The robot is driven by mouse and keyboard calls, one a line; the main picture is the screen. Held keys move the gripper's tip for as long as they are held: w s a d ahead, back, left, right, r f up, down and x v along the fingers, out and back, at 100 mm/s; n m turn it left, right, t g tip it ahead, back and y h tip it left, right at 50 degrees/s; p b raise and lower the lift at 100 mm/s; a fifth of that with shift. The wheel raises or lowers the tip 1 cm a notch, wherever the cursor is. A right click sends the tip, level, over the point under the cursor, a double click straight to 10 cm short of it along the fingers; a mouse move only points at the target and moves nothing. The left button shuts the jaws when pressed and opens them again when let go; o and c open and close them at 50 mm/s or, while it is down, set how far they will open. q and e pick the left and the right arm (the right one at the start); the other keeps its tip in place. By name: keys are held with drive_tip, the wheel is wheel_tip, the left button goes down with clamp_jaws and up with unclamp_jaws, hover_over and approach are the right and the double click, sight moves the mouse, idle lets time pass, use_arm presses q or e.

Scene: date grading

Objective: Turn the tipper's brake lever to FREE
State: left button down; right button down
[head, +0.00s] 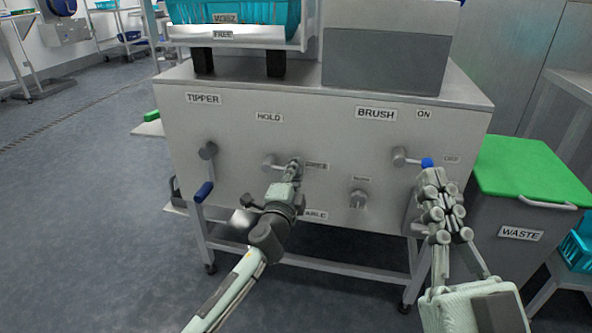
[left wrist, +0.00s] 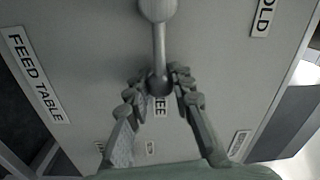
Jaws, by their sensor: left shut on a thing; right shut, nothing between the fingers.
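The tipper's brake lever (head: 269,162) is on the grey front panel, below the HOLD label (head: 269,117) and left of the FREE label (head: 317,166). My left gripper (head: 294,167) is shut on the lever's end and hides it in the head view. In the left wrist view the lever (left wrist: 159,45) runs from its round hub to a knob between the fingertips (left wrist: 160,80). It points at the partly hidden FREE label (left wrist: 161,106). My right gripper (head: 433,174) is shut and empty, just below the brush lever's blue knob (head: 428,162); I cannot tell whether they touch.
A crank with a blue handle (head: 204,191) hangs left of the brake lever. A small knob (head: 358,198) sits between my grippers. A waste bin with a green lid (head: 522,168) stands at the right. A teal crate (head: 275,18) stands on top of the machine.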

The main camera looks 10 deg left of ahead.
use_arm(q)
drive_tip(key=shift+f, duration=0.15)
drive_tip(key=c, duration=1.3)
unclamp_jaws()
drive_tip(key=shift+s, duration=0.1)
drive_tip(key=s, duration=1.2)
drive_tip(key=shift+a+f, duration=0.15)
drive_tip(key=shift+a, duration=0.05)
